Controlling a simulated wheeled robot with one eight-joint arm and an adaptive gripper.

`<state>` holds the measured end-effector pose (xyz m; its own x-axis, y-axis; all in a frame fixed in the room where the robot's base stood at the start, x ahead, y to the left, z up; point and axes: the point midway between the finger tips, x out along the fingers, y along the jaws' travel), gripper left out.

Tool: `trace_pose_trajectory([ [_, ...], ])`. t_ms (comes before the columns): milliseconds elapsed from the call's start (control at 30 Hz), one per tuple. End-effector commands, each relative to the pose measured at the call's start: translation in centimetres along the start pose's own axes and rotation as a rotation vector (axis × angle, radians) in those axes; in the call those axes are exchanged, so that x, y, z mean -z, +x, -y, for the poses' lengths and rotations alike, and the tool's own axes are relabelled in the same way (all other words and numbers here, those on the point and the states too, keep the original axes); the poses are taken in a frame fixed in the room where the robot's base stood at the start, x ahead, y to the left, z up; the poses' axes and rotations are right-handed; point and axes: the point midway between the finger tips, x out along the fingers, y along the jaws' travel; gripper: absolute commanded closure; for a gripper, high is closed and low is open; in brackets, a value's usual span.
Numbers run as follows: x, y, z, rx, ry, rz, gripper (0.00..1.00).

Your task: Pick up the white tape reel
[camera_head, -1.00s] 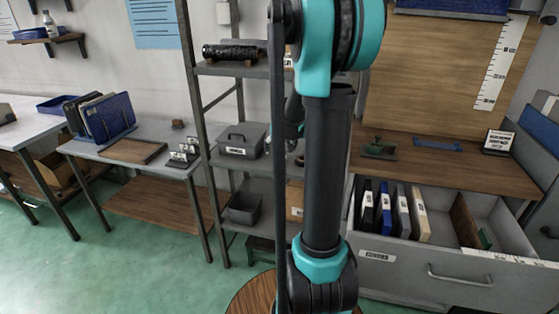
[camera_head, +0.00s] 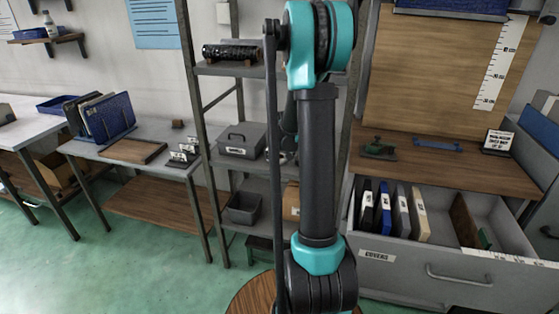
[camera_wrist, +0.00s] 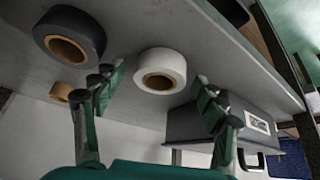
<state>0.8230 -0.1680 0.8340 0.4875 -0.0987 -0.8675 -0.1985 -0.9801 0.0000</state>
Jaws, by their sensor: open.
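The white tape reel (camera_wrist: 161,70) lies on a grey shelf (camera_wrist: 215,45) in the wrist view, its brown core showing. My gripper (camera_wrist: 157,85) is open, with one green-padded finger to the left of the reel and one to the right. The reel appears between and beyond the fingertips, and I cannot tell how far away it is. Nothing is held. In the head view my own arm hides the reel and most of my gripper.
A labelled grey box (camera_wrist: 190,124) stands close to the right finger. The shelving's metal post (camera_head: 196,130) shows in the head view.

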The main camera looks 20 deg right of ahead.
Motion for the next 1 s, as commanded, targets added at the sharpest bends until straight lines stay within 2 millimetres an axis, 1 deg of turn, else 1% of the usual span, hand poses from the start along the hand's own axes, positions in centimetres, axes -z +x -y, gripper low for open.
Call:
trace_pose_trajectory([
  [167,0.00,-0.01,0.00,0.000,0.000,0.000,0.29],
  [567,0.01,-0.02,0.00,0.000,0.000,0.000,0.79],
  [833,0.05,-0.09,0.00,0.000,0.000,0.000,0.80],
  [1000,0.44,-0.73,0.00,0.000,0.000,0.000,0.80],
])
